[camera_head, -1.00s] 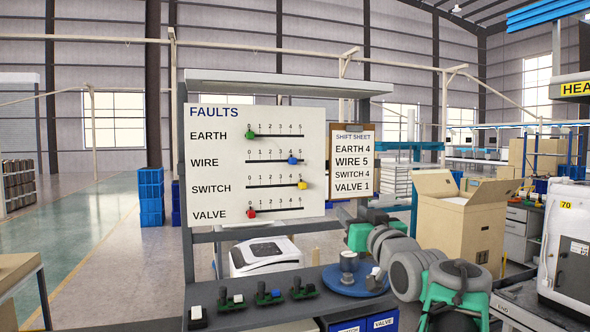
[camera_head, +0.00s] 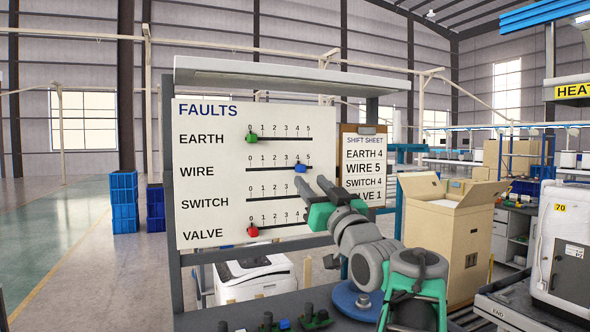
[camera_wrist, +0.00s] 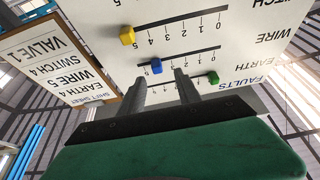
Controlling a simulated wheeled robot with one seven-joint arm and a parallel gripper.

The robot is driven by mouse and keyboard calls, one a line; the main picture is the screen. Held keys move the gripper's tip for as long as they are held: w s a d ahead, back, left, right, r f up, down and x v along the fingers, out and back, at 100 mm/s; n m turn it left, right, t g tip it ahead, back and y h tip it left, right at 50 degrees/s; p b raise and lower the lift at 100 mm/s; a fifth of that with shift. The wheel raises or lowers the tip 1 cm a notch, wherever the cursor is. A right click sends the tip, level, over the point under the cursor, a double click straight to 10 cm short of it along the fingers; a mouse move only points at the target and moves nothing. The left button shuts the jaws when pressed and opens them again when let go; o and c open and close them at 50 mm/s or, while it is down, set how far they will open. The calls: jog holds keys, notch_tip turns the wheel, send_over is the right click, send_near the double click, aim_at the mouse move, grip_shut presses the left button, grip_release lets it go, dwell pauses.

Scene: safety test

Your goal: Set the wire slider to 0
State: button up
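The blue wire slider knob (camera_head: 300,168) sits at about 4 on the WIRE scale of the white FAULTS panel (camera_head: 205,150). It also shows in the wrist view (camera_wrist: 156,66), just beyond and roughly between my fingertips. My gripper (camera_head: 314,184) is in front of the panel, a little below and right of the blue knob. In the wrist view my gripper (camera_wrist: 159,77) is open, with its two fingers apart and empty. I cannot tell how far the fingertips are from the panel.
The green earth knob (camera_head: 252,138) is at 0 and the red valve knob (camera_head: 253,231) is near 0. The yellow switch knob (camera_wrist: 127,36) is hidden in the head view. A shift sheet clipboard (camera_head: 364,170) hangs right of the panel. A shelf juts out above.

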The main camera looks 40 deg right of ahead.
aim_at(303, 169)
jog(key=p+x, duration=0.1)
jog(key=x, duration=0.1)
jog(key=p+x, duration=0.1)
jog(key=x, duration=0.1)
jog(key=p+x, duration=0.1)
jog(key=x, duration=0.1)
jog(key=shift+w+d+r, duration=0.1)
jog(key=shift+d+r, duration=0.05)
jog(key=shift+d, duration=0.25)
jog(key=shift+c, duration=0.2)
grip_shut()
dwell(0.6)
